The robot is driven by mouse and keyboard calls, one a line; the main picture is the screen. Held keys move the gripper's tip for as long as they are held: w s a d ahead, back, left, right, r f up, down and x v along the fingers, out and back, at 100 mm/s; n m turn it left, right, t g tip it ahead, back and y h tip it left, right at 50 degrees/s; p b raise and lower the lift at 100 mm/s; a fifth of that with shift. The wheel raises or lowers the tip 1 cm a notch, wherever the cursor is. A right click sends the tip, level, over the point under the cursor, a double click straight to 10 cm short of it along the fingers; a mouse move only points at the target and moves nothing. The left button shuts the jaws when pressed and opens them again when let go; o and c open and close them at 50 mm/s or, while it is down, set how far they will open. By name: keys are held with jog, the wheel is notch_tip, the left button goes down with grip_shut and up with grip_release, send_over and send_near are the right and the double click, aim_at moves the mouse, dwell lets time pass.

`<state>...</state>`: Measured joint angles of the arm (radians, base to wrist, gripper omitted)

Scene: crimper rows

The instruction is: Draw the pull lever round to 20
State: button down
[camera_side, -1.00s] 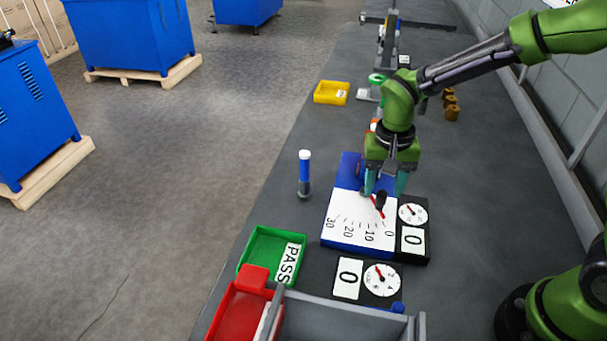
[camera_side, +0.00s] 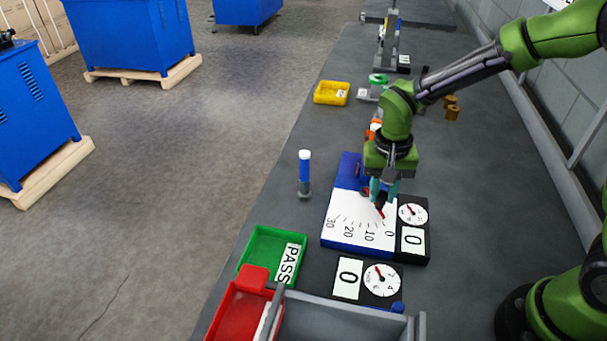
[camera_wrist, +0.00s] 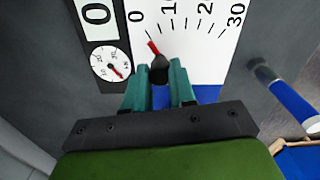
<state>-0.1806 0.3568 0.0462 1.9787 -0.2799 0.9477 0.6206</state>
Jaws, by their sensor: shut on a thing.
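The pull lever (camera_wrist: 160,66) has a black knob and a red pointer tip. It sits on a blue device with a white scale plate (camera_side: 353,227) marked 0, 10, 20 and 30. In the wrist view the pointer tip (camera_wrist: 152,46) lies close to the 0 mark, on the side toward 10. My gripper (camera_side: 383,197) is over the upper part of the plate, its teal fingers shut on the lever. The fingers also show in the wrist view (camera_wrist: 161,85), one on each side of the knob. The lever's pivot is hidden.
A black panel with a dial (camera_side: 412,214) and a 0 card adjoins the plate on the right. A blue and white cylinder (camera_side: 304,175) stands to its left. A green PASS tray (camera_side: 245,263), red tray (camera_side: 229,318) and second dial (camera_side: 382,280) lie nearer. A yellow bin (camera_side: 331,92) is farther back.

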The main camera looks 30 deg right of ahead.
jog(key=shift+a, duration=0.1)
jog(key=a+m, duration=0.1)
jog(key=m, duration=0.1)
jog(key=w+a+m, duration=0.1)
jog(key=shift+m, duration=0.4)
jog(key=shift+w+a+m, duration=0.4)
jog(key=shift+m, duration=0.6)
jog(key=shift+w+a+m, duration=0.4)
jog(key=shift+m, duration=0.6)
jog(key=shift+r, duration=0.1)
jog(key=c, duration=0.9)
grip_release()
notch_tip(320, 180, up, 17)
jog(key=shift+w+f, duration=0.1)
